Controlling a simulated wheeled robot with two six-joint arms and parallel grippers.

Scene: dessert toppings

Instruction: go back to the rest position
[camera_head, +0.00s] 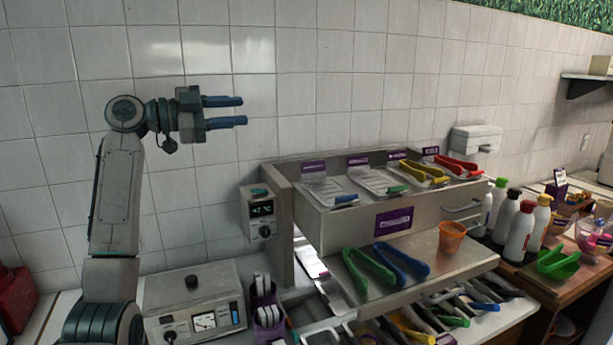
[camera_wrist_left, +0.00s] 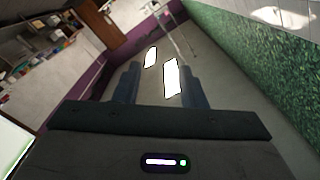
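My left gripper (camera_head: 243,111) is raised in front of the tiled wall at the upper left of the head view, well above the counter. Its two blue-grey fingers point right and stand apart with nothing between them. In the left wrist view the fingers of the left gripper (camera_wrist_left: 162,80) are also apart and empty, with open room beyond them. My right gripper shows in neither view.
Right of and below the arm stands a topping station (camera_head: 360,225) with green tongs (camera_head: 367,270), blue tongs (camera_head: 402,262) and an orange cup (camera_head: 452,237). A control box (camera_head: 195,300) sits beside my arm. White bottles (camera_head: 519,232) stand at the right. Air around the gripper is clear.

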